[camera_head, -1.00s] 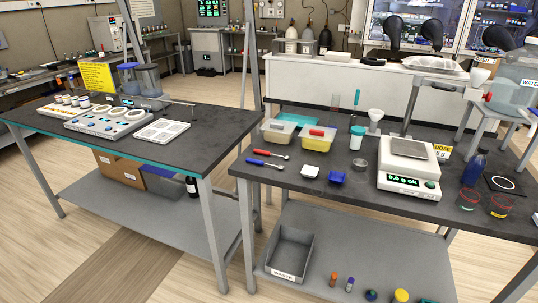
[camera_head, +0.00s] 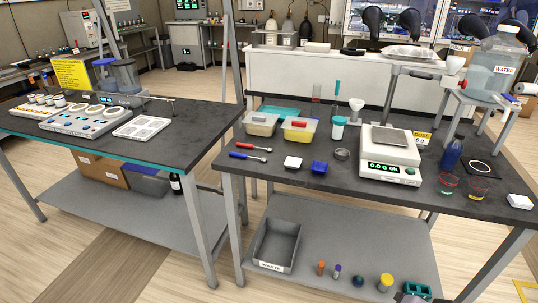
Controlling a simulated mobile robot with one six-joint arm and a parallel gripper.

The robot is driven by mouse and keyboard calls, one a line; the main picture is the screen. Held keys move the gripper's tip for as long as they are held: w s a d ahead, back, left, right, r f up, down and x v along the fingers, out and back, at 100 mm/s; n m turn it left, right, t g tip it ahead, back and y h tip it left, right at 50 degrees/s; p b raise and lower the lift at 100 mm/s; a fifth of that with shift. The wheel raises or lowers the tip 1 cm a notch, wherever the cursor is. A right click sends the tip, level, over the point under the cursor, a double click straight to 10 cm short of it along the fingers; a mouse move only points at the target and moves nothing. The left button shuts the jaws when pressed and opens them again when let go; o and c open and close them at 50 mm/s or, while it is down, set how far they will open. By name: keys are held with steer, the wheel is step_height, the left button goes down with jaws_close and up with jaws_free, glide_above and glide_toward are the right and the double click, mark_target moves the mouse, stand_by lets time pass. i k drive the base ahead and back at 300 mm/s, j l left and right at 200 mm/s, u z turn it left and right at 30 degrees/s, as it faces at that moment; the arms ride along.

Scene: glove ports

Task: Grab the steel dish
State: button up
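The steel dish (camera_head: 341,154) is a small, round, shallow grey metal cup. It sits on the dark top of the right-hand bench (camera_head: 300,193), between a blue square weigh boat (camera_head: 320,167) and the white balance (camera_head: 391,168). It stands apart from both, and nothing covers it.
A white-lidded teal jar (camera_head: 338,128) and a funnel (camera_head: 356,104) stand behind the dish. A white weigh boat (camera_head: 292,162) and two spoons (camera_head: 250,150) lie to its left. A dosing stand (camera_head: 393,92) rises behind the balance.

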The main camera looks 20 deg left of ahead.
mark_target(342, 154)
steer(key=i+j+u, duration=0.1)
steer(key=i+u, duration=0.25)
steer(key=i, duration=0.25)
steer(key=i+u, duration=0.35)
steer(key=i, duration=0.25)
steer(key=i+l+u, duration=0.2)
steer(key=i+u, duration=0.15)
steer(key=i, duration=0.2)
